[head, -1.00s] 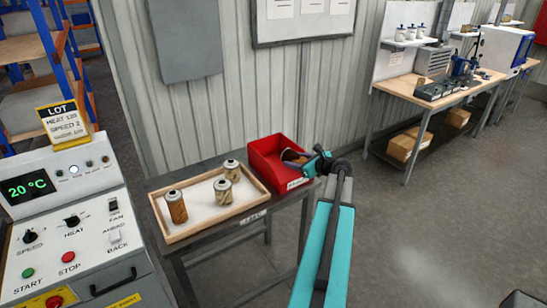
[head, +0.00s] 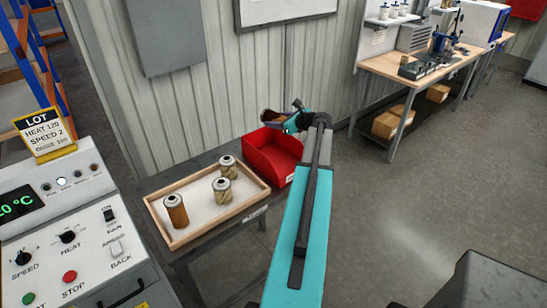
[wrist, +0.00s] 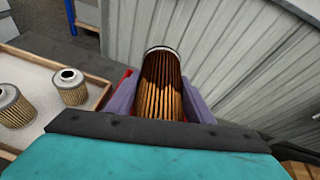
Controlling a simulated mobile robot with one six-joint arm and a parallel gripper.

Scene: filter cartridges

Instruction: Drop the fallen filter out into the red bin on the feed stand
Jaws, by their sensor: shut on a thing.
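My gripper (head: 276,120) is shut on a brown pleated filter (wrist: 161,80) with a pale metal end. In the wrist view the filter lies between the two purple fingers, its near end hidden by the gripper body. In the head view it is a small orange-brown patch, held above the back of the red bin (head: 270,158). The bin is open-topped and stands at the right end of the dark feed stand (head: 222,235). The part of its floor in view looks empty. A sliver of red shows beside the left finger in the wrist view.
A wooden tray (head: 180,240) left of the bin holds three upright filters, one darker brown (head: 176,211). A control console (head: 60,230) stands at the left. The corrugated wall (head: 225,90) is close behind the bin. Open floor lies to the right.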

